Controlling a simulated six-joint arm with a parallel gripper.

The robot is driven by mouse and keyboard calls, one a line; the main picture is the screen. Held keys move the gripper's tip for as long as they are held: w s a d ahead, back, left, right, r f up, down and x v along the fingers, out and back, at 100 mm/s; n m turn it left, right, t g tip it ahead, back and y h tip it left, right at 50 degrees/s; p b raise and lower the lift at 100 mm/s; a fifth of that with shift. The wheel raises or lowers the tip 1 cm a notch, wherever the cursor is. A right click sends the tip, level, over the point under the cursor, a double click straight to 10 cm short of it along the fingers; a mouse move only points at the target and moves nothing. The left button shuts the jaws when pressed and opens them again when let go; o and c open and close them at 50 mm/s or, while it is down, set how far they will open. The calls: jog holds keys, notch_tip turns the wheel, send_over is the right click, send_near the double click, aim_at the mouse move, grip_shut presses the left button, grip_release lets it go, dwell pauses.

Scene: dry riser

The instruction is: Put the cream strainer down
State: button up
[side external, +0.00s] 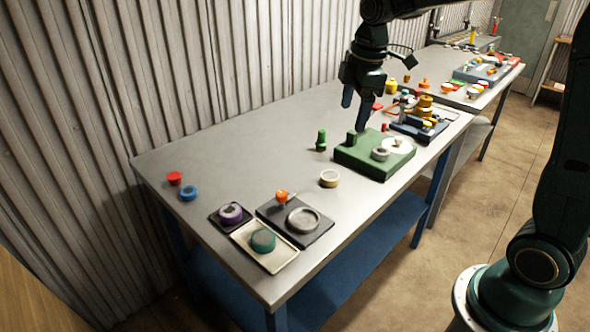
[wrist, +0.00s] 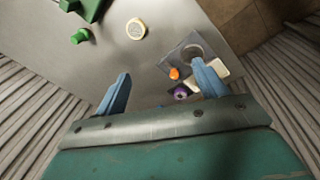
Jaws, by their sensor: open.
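The cream ring-shaped piece (side external: 329,178), which looks like the strainer, lies flat on the grey table between the green block and the dark plate. It also shows in the wrist view (wrist: 136,29), apart from other things. My gripper (side external: 354,117) is open and hangs above the table near the green block. In the wrist view its two blue fingers (wrist: 162,75) are spread wide with nothing between them. The fingers do not touch the cream piece.
A green block (side external: 352,162) carries a post, a pale ring and a white disc. A dark plate (side external: 279,230) has a round ring and an orange knob. A cream tray (side external: 289,261) holds a teal piece. A green piece (side external: 321,140) stands nearby. The table's left middle is clear.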

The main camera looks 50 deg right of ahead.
jog(key=s+a+m+t, duration=0.1)
jog(key=s+a+m, duration=0.1)
jog(key=s, duration=0.5)
jog(key=s+a+r+m+t, duration=0.1)
jog(key=s+a+m, duration=0.1)
jog(key=s+m, duration=0.3)
jog(key=s+a+m+t, duration=0.1)
jog(key=s+a+m, duration=0.1)
jog(key=s, duration=0.7)
jog(key=shift+s+a+r+m+t, duration=0.3)
jog(key=shift+a+r+m, duration=0.1)
jog(key=shift+m, duration=0.5)
jog(key=shift+o, duration=0.2)
jog(key=shift+s+f, duration=0.2)
jog(key=shift+s, duration=0.2)
jog(key=shift+o, duration=0.4)
jog(key=shift+w, duration=0.1)
